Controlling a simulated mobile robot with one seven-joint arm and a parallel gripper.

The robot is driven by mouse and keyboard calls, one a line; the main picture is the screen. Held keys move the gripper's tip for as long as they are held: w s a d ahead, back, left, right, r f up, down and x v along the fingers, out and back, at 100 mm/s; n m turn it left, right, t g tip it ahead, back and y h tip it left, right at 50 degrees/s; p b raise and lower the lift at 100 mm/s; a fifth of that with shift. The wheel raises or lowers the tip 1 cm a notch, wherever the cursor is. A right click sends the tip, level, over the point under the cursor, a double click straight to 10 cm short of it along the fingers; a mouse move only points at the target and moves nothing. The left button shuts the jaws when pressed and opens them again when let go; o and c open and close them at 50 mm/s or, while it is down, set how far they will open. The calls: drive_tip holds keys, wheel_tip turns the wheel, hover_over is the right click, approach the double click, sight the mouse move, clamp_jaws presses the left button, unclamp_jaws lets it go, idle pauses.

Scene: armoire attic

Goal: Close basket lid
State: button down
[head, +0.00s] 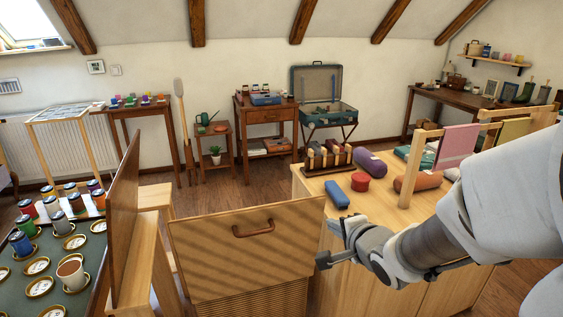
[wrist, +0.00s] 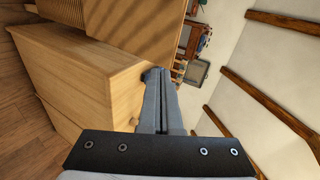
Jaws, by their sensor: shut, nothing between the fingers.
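The basket lid (head: 245,252) is a light wooden panel with a brown handle (head: 253,229). It stands raised and tilted above the woven basket (head: 262,302), whose lower part is cut off by the frame. In the wrist view the lid (wrist: 138,25) is at the top, beside the ribbed basket side (wrist: 62,10). My gripper (head: 338,226) is to the right of the lid, near its right edge. In the wrist view my gripper (wrist: 158,75) is shut and empty, pointing past the lid's edge; I cannot tell whether it touches the lid.
A wooden cabinet (head: 375,215) with rolled cloths and a rack stands beside the lid, under my arm. Open floor lies behind the lid.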

drive_tip(key=a, duration=0.1)
drive_tip(key=b, duration=0.4)
approach(301, 202)
wheel_tip(301, 202, down, 4)
drive_tip(key=shift+y, duration=0.4)
drive_tip(key=w, duration=0.4)
drive_tip(key=shift+w+a+r+b, duration=0.2)
drive_tip(key=shift+a+b, duration=0.1)
drive_tip(key=shift+a, duration=0.1)
drive_tip(key=shift+w+a+r, duration=0.15)
drive_tip(key=shift+w, duration=0.4)
